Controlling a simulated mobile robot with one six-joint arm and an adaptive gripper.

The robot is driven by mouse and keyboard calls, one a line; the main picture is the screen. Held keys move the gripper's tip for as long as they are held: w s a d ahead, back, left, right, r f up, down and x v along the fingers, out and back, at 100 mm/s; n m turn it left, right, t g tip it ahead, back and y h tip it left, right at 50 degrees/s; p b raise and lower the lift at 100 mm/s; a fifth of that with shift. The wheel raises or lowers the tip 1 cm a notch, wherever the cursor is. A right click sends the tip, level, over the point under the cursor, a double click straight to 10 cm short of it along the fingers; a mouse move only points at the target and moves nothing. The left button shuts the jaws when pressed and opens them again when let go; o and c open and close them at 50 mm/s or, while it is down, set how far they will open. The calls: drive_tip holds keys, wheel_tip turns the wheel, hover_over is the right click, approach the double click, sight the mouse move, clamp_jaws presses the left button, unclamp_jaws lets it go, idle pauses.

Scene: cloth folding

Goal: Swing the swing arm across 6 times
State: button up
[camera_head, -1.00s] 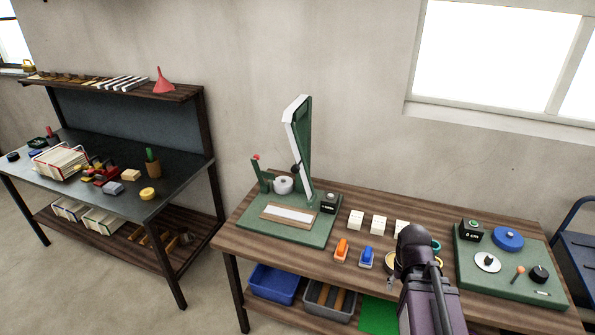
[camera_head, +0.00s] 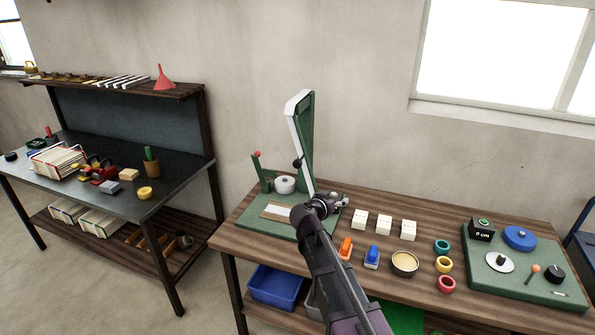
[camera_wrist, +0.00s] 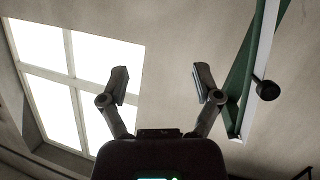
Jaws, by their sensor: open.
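The swing arm (camera_head: 306,140) is a tall green bar with a white face, standing nearly upright on a green base plate (camera_head: 246,222). A black knob (camera_head: 298,163) is on it partway up. My gripper (camera_head: 335,201) is beside the lower end of the swing arm, to its right, and my forearm hides the right part of the base. In the wrist view my gripper (camera_wrist: 160,80) is open with nothing between its fingers. The swing arm (camera_wrist: 247,75) and its black knob (camera_wrist: 267,90) show there just right of the right finger, apparently apart from it.
A white roll (camera_head: 285,184) and a red-tipped post (camera_head: 257,170) stand on the base, left of the swing arm. A window is above.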

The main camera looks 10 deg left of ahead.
sight(296, 165)
drive_tip(key=a+r+n+t+y+b, duration=0.1)
drive_tip(key=a+t+y, duration=0.1)
drive_tip(key=a, duration=0.6)
drive_tip(key=w+a+r+n+t+y+b, duration=0.1)
drive_tip(key=a+r+t+y, duration=0.1)
drive_tip(key=a, duration=0.6)
drive_tip(key=shift+w+a+t, duration=0.25)
drive_tip(key=shift+a+t, duration=0.05)
drive_tip(key=shift+w, duration=0.1)
drive_tip(key=w, duration=0.4)
drive_tip(key=w+d, duration=0.1)
drive_tip(key=w, duration=0.8)
drive_tip(key=shift+w+d, duration=0.25)
drive_tip(key=shift+w, duration=0.05)
drive_tip(key=shift+a, duration=0.1)
clamp_jaws()
